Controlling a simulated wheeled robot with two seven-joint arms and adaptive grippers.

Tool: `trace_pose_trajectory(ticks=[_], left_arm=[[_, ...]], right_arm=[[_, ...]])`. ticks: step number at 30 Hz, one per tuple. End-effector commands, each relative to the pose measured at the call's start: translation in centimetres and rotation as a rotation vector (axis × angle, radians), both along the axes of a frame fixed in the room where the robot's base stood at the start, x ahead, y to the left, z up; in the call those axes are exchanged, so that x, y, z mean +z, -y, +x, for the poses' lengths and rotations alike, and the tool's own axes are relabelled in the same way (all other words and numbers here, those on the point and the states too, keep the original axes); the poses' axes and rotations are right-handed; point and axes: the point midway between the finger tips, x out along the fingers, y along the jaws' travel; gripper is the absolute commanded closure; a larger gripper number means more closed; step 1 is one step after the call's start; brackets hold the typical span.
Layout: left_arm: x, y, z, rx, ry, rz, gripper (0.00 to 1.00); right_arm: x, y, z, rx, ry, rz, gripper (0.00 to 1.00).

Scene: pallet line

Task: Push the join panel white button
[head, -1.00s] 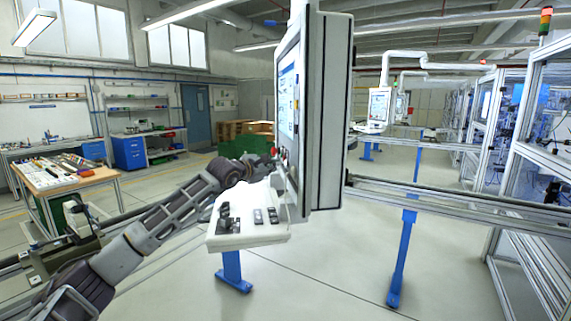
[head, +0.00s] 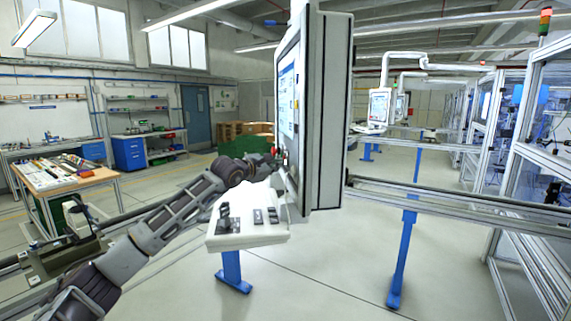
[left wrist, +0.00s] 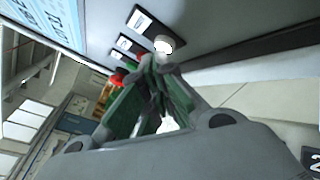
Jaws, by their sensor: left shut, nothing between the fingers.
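The join panel (head: 325,115) is a tall grey-white box with a screen, seen nearly edge-on in the middle of the head view. In the left wrist view the white button (left wrist: 163,43) is a round knob on a black plate on the panel face. My left gripper (left wrist: 155,66) is shut and empty, with its green-grey fingertips just below the white button; I cannot tell whether they touch it. In the head view the left gripper (head: 268,160) is small and partly hidden beside the panel's left face. The right gripper is not in view.
A red button (left wrist: 117,79) sits near the fingers on the panel. A white control shelf (head: 248,226) with black switches juts out below the panel. Metal rails (head: 455,190) run to the right. A workbench (head: 65,178) stands at the left. Open floor lies between.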

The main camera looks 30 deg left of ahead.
Motion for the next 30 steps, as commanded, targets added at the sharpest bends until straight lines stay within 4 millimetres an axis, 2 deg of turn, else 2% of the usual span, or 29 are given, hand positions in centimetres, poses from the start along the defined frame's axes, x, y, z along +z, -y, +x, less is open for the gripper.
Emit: trace_pose_trajectory(ticks=[30], left_arm=[[-0.06, 0.62, 0.46, -0.001, -0.001, -0.001, 1.0]], right_arm=[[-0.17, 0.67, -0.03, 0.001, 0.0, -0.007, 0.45]])
